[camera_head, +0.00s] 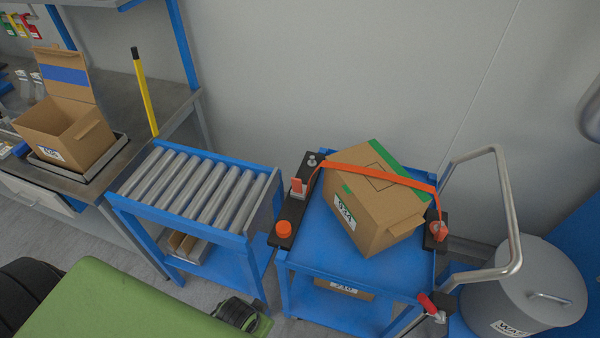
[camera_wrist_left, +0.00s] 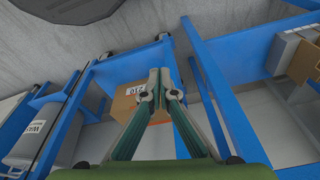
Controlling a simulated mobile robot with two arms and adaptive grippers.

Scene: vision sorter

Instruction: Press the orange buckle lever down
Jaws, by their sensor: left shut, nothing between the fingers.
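An orange buckle lever (camera_head: 297,187) stands upright on the black bracket at the left edge of a blue cart (camera_head: 330,262). An orange strap (camera_head: 375,171) runs from there over a cardboard box (camera_head: 372,212) to a second orange buckle piece (camera_head: 439,231) on the right bracket. My left gripper (camera_wrist_left: 159,76) is shut and empty in the left wrist view, its fingertips in front of a labelled box (camera_wrist_left: 130,100) among the blue frames. Its fingers are not visible in the head view. No buckle lever is clear in the wrist view. My right gripper is in neither view.
A round orange knob (camera_head: 284,228) sits at the front of the left bracket. A red-tipped lever (camera_head: 427,302) and a metal handle (camera_head: 508,215) are at the cart's right. A roller conveyor (camera_head: 200,190) stands left, a grey bin (camera_head: 525,290) right. An open box (camera_head: 65,132) sits on the bench.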

